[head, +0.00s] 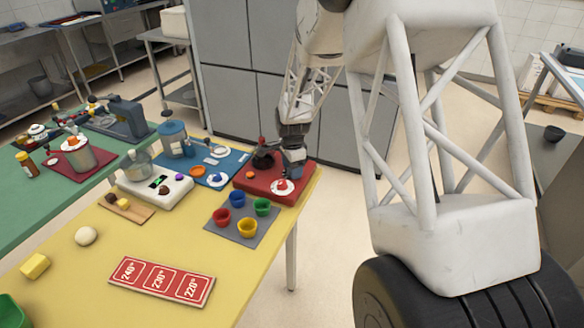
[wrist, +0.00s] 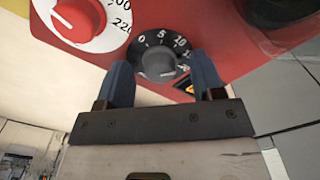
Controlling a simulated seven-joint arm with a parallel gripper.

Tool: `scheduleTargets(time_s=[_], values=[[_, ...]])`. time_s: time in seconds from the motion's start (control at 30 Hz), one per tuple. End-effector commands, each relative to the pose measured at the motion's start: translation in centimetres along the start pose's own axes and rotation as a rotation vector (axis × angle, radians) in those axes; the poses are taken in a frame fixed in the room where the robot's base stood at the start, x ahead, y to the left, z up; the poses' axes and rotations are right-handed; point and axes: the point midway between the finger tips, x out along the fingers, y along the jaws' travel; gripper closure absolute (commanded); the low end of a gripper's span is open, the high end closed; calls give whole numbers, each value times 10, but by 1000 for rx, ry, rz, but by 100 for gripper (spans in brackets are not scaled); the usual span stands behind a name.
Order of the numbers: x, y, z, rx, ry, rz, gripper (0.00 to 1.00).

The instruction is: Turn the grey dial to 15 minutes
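The grey dial (wrist: 157,66) sits on a black round scale on a red panel in the wrist view. The figures 0, 5 and 10 can be read, and a further figure at the right is partly hidden. Where the dial's pointer stands is hard to tell. My gripper (wrist: 161,78) is open, its two blue fingers apart on either side of the dial, with a gap showing between each finger and the grey knob. In the head view my gripper (head: 293,160) is over the red unit (head: 262,191) at the table's far right, where the grey dial cannot be made out.
A red knob (wrist: 77,18) on a white temperature scale is left of the dial. A yellow warning sticker (wrist: 188,88) lies by the right finger. A grey mat (head: 243,238) with several coloured cups and a red temperature card (head: 160,281) lie on the yellow table.

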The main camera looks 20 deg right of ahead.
Motion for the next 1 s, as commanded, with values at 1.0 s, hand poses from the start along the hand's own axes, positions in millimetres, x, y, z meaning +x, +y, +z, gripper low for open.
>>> scheduleTargets(time_s=[1.0], values=[[-71,0,0,0,0,-1,39]])
